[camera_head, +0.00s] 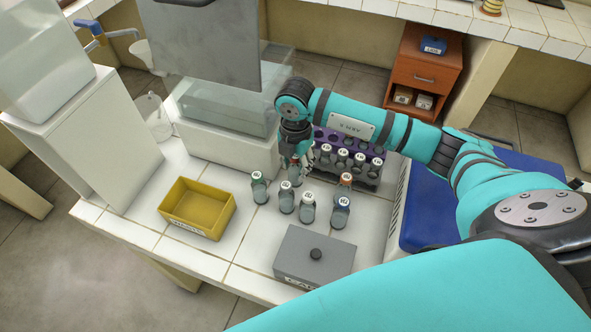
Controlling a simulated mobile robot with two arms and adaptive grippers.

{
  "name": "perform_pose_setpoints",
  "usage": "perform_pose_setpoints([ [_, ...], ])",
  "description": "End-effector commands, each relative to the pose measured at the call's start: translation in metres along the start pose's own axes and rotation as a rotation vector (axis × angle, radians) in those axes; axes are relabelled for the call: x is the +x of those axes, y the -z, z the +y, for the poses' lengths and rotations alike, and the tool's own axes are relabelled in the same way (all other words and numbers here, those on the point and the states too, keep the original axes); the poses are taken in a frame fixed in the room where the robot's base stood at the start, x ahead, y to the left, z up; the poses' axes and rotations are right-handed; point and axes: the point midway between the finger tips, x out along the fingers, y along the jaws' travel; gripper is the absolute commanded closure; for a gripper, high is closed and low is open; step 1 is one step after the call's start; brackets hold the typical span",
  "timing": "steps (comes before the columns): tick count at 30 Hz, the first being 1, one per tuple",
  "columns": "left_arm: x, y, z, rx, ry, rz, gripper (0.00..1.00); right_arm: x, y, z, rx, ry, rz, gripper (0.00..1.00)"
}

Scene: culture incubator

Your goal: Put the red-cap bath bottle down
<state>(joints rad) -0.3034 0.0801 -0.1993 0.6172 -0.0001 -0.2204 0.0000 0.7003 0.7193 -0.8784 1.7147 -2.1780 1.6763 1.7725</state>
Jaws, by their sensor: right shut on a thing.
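My right gripper (299,158) points down over the white tiled bench, beside the group of standing bottles. It is shut on a bottle with a reddish part (295,172) showing at the fingers; the rest of that bottle is mostly hidden by the gripper and the bottles in front. I cannot tell whether its base touches the bench. A clear water bath (228,118) stands just left of the gripper, on a white base. My left gripper is not in view.
A purple rack (374,160) of bottles is behind right. A yellow bin (198,207) and grey lidded box (313,257) flank them. Tiles between bin and bath are clear.

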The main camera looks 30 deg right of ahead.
Motion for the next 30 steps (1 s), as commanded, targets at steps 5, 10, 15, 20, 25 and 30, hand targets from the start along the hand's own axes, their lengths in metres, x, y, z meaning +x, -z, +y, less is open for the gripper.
perform_pose_setpoints([
  [5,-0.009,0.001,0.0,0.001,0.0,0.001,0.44,0.025,0.001,-0.001,-0.001,0.004,0.003,0.96],
  [10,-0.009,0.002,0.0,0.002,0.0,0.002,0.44,0.032,0.0,-0.001,-0.001,0.001,0.0,0.96],
  [15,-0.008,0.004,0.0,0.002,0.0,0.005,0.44,0.033,0.0,0.0,-0.002,0.001,0.0,0.96],
  [20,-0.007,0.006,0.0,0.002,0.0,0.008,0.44,0.034,0.0,0.0,-0.002,0.001,0.0,0.54],
  [25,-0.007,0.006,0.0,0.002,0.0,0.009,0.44,0.034,0.001,0.0,-0.002,0.001,0.0,0.4],
  [30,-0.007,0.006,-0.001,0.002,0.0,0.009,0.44,0.034,0.0,0.0,-0.002,0.001,0.0,0.4],
])
